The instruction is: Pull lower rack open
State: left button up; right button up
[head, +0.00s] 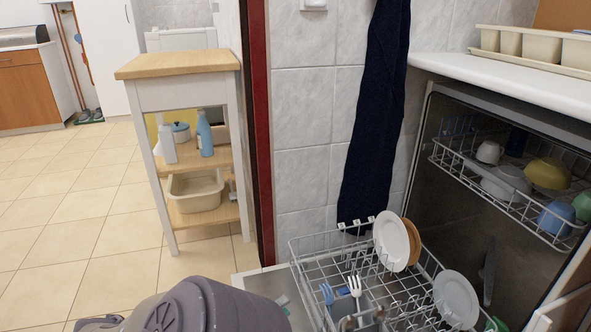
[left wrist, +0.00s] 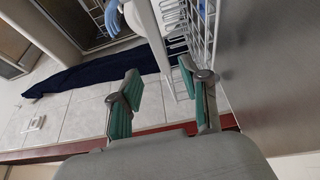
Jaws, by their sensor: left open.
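The lower rack (head: 408,292) is a grey wire basket, standing out from the dishwasher over its lowered door. It holds white plates (head: 391,240), an orange-brown plate (head: 412,242), and a blue fork and a white fork near its front. Its wires also show in the left wrist view (left wrist: 211,30). My left gripper (left wrist: 158,80) is open, with green-padded fingers apart and nothing between them. The rack's wires lie just beyond the right finger; I cannot tell whether they touch. In the head view my arm covers the bottom middle. My right gripper is out of view.
The upper rack (head: 505,188) with bowls and cups sits inside the dishwasher, under a white counter (head: 510,72). A dark blue towel (head: 372,120) hangs on the tiled wall. A wooden trolley (head: 178,63) stands left. Floor further left is clear.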

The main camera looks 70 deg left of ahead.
pick_arm(q)
jog(key=shift+v, duration=1.15)
